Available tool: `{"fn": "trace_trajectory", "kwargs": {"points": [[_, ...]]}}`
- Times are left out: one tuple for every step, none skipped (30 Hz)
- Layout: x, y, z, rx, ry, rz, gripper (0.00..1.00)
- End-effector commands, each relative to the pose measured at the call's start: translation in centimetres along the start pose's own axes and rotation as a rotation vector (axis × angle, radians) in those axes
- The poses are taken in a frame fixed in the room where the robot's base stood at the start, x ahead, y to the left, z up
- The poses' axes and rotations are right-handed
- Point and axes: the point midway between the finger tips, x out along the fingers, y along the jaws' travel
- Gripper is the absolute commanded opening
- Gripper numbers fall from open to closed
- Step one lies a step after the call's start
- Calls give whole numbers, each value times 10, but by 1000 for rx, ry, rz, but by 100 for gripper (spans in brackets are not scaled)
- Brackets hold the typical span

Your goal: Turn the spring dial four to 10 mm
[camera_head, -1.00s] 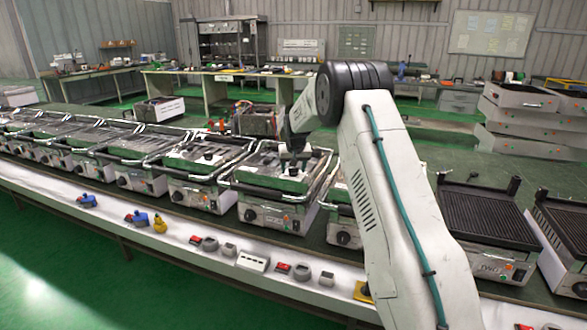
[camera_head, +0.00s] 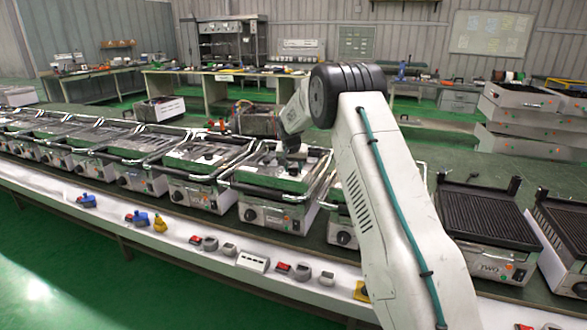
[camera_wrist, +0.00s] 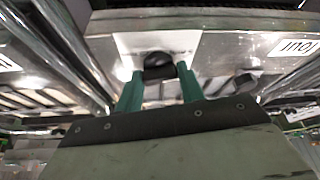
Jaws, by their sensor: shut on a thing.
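In the wrist view a black round dial (camera_wrist: 158,66) stands out from a pale plate on a metal unit. My gripper (camera_wrist: 160,73) has its two green fingers on either side of this dial and is shut on it. I cannot read a scale or a number on the dial. A second black knob (camera_wrist: 243,85) sits to the right, clear of the fingers. In the head view my gripper is at the open top of a grill unit (camera_head: 278,215), mostly hidden by my wrist, and the held dial cannot be made out there.
Similar grill units (camera_head: 200,193) stand in a row to the left. Ribbed grill plates (camera_head: 482,215) are to the right. Small switches and knobs, including a white box (camera_head: 253,262), lie along the white front ledge. Metal rails (camera_wrist: 78,50) run close on the left in the wrist view.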

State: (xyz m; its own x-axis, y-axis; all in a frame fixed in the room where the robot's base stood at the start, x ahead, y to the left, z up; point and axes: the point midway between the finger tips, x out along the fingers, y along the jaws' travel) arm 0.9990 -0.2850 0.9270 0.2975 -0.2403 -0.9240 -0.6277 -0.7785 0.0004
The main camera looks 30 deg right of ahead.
Motion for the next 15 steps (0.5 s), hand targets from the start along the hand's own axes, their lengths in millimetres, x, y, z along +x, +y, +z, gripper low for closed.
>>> {"fn": "trace_trajectory", "kwargs": {"points": [[0,-2,0,36,1,15,15],[0,-2,0,61,1,26,15],[0,-3,0,97,1,41,15],[0,-3,0,123,2,52,15],[0,-3,0,149,1,63,15],[0,-3,0,185,1,78,15],[0,-3,0,212,1,88,15],[0,-3,0,238,1,100,15],[0,-3,-1,273,2,113,15],[0,-4,0,299,1,124,15],[0,-4,-1,324,1,134,15],[0,-4,-1,356,1,148,15],[0,-4,-1,380,1,158,15],[0,-4,0,404,1,167,15],[0,-5,-1,434,1,180,15]]}}
